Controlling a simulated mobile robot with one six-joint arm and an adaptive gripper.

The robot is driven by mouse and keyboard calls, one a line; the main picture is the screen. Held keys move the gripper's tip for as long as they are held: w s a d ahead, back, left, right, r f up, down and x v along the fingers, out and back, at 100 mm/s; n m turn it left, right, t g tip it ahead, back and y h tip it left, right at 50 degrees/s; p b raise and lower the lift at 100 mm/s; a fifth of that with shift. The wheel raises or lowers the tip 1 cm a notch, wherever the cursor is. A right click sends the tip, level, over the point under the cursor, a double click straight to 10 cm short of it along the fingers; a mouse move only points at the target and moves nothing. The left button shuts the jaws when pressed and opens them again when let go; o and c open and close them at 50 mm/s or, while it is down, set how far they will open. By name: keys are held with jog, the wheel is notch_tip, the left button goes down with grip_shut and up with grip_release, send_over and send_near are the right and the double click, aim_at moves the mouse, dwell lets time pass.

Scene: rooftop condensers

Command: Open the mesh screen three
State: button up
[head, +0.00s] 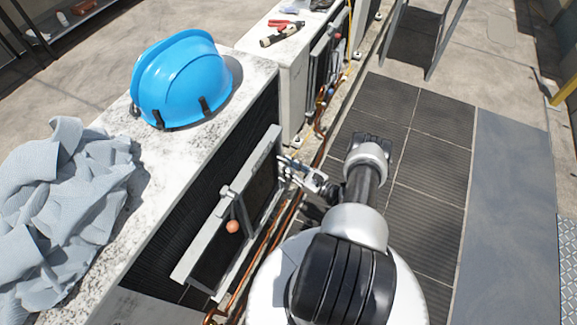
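A grey-framed mesh screen (190,262) is on the side of the near white condenser, with dark mesh inside its frame. A lever with an orange ball knob (233,227) is on the screen's face. No number shows on it, so I cannot tell whether it is screen three. The frame stands a little proud of the condenser's side; I cannot tell whether it is ajar. My gripper (290,172) is beside the screen's far upper end, right of the frame and beyond the knob. Its fingers are too small to read, and contact with the frame is unclear.
A blue hard hat (180,78) and a grey cloth (65,205) lie on the near condenser's top. A farther condenser has another framed screen (322,62) and tools on top. Copper pipes (262,262) run low beside the screen. Dark floor tiles (430,190) on the right are clear.

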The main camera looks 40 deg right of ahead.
grip_shut()
dwell(0.5)
